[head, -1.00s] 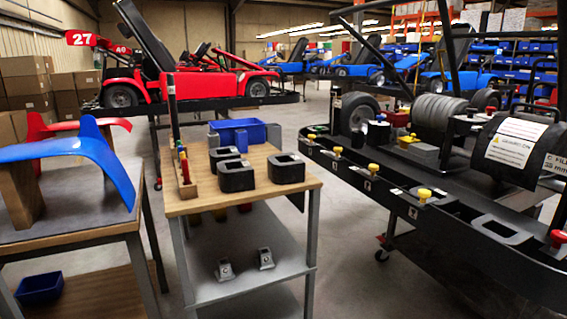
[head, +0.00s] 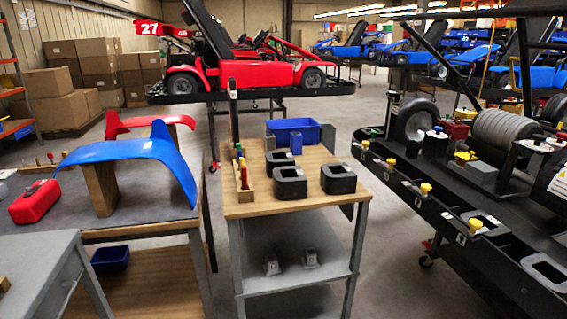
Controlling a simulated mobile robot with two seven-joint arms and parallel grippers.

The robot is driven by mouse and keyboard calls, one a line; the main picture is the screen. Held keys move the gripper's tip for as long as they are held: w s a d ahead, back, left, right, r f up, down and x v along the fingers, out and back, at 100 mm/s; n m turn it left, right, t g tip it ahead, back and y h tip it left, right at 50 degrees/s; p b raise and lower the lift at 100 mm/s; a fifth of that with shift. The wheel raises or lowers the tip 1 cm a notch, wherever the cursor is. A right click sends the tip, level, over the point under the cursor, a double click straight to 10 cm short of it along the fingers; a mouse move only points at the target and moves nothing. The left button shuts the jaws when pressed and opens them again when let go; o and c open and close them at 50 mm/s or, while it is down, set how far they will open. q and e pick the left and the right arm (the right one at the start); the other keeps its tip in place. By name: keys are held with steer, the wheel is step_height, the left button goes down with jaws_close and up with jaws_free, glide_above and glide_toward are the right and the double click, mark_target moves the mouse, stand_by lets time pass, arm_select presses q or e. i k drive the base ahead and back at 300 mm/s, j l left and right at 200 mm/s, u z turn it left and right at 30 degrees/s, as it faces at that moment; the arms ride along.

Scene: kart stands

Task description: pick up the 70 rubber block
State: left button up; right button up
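Three black rubber blocks with hollow tops lie on the wooden top of a small cart (head: 315,203). One block (head: 290,190) is at the front middle. Another block (head: 338,185) is to its right, apart from it. A third block (head: 280,165) is behind the front one, partly hidden by it. No number 70 is readable on any of them. Neither of my grippers is in view.
A blue bin (head: 302,132) and a small wooden tool rack (head: 243,180) share the cart top. A table with a blue fender (head: 135,150) stands left. A black kart chassis (head: 425,200) on a stand is right. Some floor shows between the cart and the chassis.

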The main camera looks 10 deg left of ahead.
mark_target(279, 164)
steer(key=i+j, duration=0.75)
steer(key=i+z, duration=0.05)
steer(key=i, duration=0.05)
